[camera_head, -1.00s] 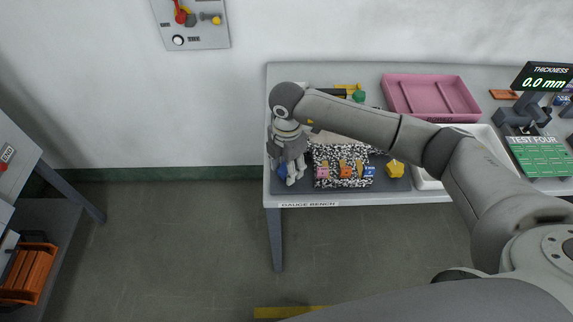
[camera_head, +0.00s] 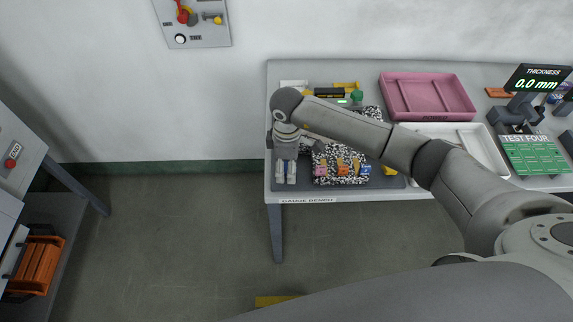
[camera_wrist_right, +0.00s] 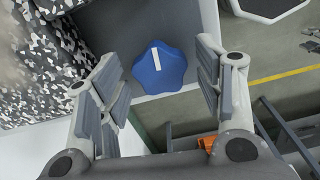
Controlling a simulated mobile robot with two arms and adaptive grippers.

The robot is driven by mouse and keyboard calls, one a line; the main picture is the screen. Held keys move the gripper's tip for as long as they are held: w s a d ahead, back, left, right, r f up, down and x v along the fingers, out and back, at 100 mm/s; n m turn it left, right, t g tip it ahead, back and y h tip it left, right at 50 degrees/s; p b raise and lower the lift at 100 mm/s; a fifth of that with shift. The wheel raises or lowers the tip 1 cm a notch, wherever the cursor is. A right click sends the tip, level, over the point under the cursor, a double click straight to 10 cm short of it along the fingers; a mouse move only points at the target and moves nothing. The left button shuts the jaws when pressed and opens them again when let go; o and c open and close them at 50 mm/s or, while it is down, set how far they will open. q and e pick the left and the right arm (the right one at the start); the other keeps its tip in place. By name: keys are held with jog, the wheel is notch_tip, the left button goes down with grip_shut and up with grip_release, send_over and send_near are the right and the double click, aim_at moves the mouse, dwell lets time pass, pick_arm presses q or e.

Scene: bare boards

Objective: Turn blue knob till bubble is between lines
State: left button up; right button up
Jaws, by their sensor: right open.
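The blue knob (camera_wrist_right: 158,72) is lobed with a white line on top. It sits at the corner of a dark grey plate (camera_head: 318,187). In the right wrist view it lies between the fingers, with a gap on each side. My right gripper (camera_head: 287,174) is open and points down over the plate's front left corner; in the head view it mostly hides the knob. A small bright green strip (camera_head: 343,101), perhaps the bubble vial, shows behind my arm. The bubble and lines are too small to make out. My left gripper is out of view.
A black-and-white speckled block (camera_head: 325,160) with small coloured parts stands right of the gripper. A pink tray (camera_head: 430,97) and white tray (camera_head: 487,145) stand on the bench's right.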

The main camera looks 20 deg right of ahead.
notch_tip(320, 180, up, 6)
jog(key=p, duration=0.5)
jog(key=shift+r, duration=0.1)
notch_tip(320, 180, up, 12)
dwell(0.6)
